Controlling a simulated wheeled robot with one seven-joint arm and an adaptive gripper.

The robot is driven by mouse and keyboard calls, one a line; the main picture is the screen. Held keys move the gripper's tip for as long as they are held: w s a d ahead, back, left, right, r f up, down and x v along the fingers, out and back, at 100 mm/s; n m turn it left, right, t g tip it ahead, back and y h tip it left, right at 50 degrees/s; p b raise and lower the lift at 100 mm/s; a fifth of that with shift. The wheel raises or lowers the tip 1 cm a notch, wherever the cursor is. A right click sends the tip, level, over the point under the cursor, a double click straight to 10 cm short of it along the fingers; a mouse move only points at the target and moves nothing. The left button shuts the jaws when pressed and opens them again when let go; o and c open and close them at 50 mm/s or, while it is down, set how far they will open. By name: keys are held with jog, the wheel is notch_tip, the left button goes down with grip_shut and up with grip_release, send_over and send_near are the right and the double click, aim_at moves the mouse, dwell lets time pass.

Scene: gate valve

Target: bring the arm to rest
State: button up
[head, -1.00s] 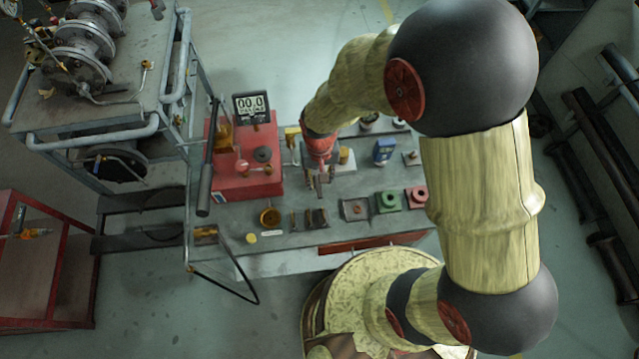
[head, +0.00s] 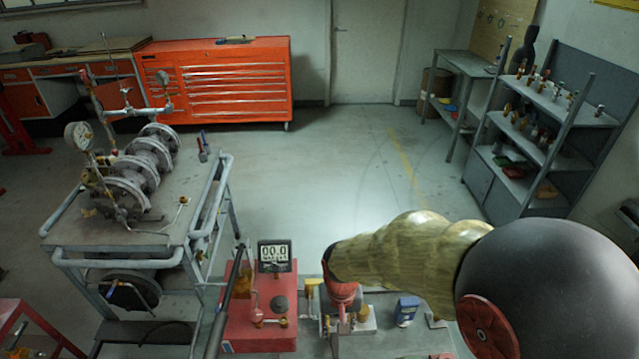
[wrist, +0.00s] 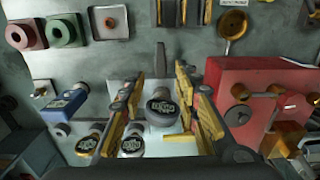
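My arm crosses the lower right of the head view. My gripper (head: 343,325) hangs over the workbench beside the red pump unit (head: 258,325). In the wrist view my gripper (wrist: 162,95) has its two yellow-padded fingers spread apart. A round grey piece with a dark label (wrist: 162,108) shows between the fingers, on a white plate (wrist: 180,146); it seems to lie beyond them, and I see no finger clamped on it.
The pump unit (wrist: 245,90), a blue box (wrist: 62,108), a green block (wrist: 66,30) and a brass dish (wrist: 232,32) surround my gripper. A cart with flanged pipework (head: 140,235) stands left, a shelf rack (head: 545,130) right. Open floor (head: 330,170) lies behind the bench.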

jog(key=s+d+r+t, duration=0.2)
jog(key=s+d+r, duration=0.1)
jog(key=r, duration=0.5)
jog(key=s+d+r+t, duration=0.1)
jog(key=s+d+r, duration=0.3)
jog(key=r, duration=0.4)
jog(key=s+d+r+t, duration=0.2)
jog(key=s+d+r, duration=0.2)
jog(key=r, duration=0.5)
jog(key=shift+s+t+b, duration=0.3)
jog(key=shift+s+b, duration=0.05)
